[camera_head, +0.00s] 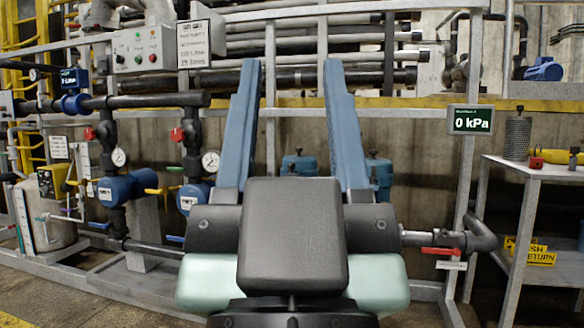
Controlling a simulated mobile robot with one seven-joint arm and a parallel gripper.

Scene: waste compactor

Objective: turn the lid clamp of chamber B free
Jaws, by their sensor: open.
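My gripper (293,64) is open. Its two long blue fingers point away from me and stand wide apart, with nothing held between them. Two blue vessels stand behind it: one (298,164) shows between the fingers, the other (378,168) just right of the right finger. Their lower parts are hidden by my gripper and wrist. No lettering for chamber B can be read on either, and no lid clamp can be made out.
A display (471,120) reads 0 kPa. A pipe with a red valve handle (440,251) is at right, near a metal bench (541,170). Blue pumps or meters, gauges and pipes crowd the left, below a control box (138,48). Grey frame posts stand around.

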